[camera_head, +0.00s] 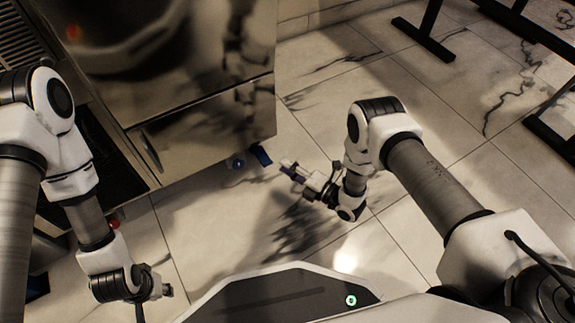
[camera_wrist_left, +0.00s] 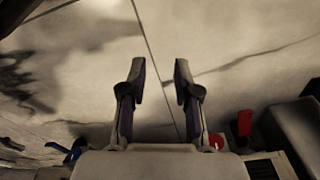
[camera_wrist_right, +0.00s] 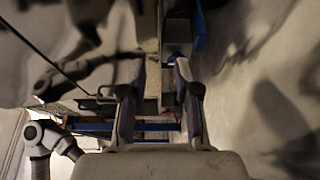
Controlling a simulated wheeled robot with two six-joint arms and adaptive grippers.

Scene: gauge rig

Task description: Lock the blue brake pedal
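The blue brake pedal (camera_head: 262,155) sticks out low at the front right corner of the metal cabinet (camera_head: 205,125), beside a caster (camera_head: 237,163). In the right wrist view the blue pedal (camera_wrist_right: 200,30) lies beyond my fingertips, a little right of the middle. My right gripper (camera_head: 286,166) is open and empty, close to the pedal with a small gap. It also shows in its wrist view (camera_wrist_right: 156,72). My left gripper (camera_head: 167,290) is open and empty over the floor, away from the pedal; its fingers (camera_wrist_left: 160,72) stand apart in the left wrist view.
A red piece (camera_wrist_left: 244,122) shows low at the right in the left wrist view. Another blue piece (camera_wrist_left: 75,150) shows there at lower left. Black rack legs (camera_head: 425,40) stand at the far right. The tiled floor (camera_head: 230,215) in the middle is clear.

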